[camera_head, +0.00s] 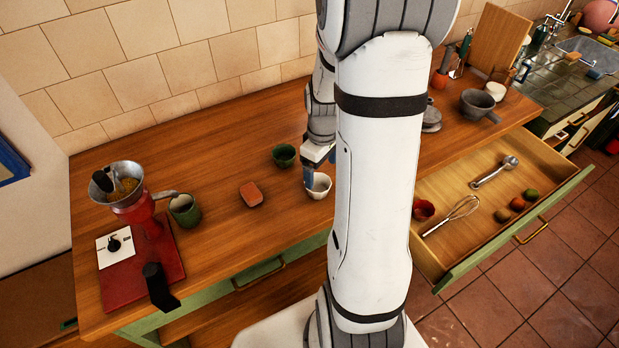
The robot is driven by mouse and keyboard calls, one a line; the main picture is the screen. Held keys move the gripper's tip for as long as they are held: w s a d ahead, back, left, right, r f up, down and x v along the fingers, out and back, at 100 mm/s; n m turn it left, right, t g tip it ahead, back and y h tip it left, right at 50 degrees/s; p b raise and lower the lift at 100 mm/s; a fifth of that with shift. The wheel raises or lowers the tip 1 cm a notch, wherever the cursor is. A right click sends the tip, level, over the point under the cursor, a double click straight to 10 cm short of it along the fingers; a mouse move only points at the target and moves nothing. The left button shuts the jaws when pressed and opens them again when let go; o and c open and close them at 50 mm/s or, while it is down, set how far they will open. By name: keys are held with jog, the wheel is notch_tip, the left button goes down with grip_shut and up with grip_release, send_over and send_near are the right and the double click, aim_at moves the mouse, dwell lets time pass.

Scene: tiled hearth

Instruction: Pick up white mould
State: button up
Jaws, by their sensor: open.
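The white mould (320,190), a small round cup, stands upright on the wooden counter (225,240), left of my large white arm link. My gripper (318,174) points down right at the mould, with a blue finger at its left rim. The other finger is hard to make out. The jaws are open. I cannot tell whether the visible finger touches the rim or is inside or outside it.
A dark green cup (284,155) stands close behind the mould to the left. An orange-brown block (251,194), a green mug (185,210) and a red grinder (136,205) are further left. An open drawer (480,200) holds a whisk (455,214) and several small items.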

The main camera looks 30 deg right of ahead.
aim_at(318, 191)
jog(key=shift+w+a+f+p, duration=0.15)
jog(key=shift+f+p, duration=0.1)
jog(key=shift+f, duration=0.95)
jog(key=shift+w+d+f+p, duration=0.15)
jog(key=shift+f+p, duration=0.15)
jog(key=shift+f, duration=0.95)
jog(key=shift+w+a+f+p, duration=0.15)
jog(key=shift+f+p, duration=0.1)
jog(key=shift+f, duration=0.95)
jog(key=shift+c, duration=0.3)
jog(key=c, duration=1)
jog(key=shift+o, duration=0.2)
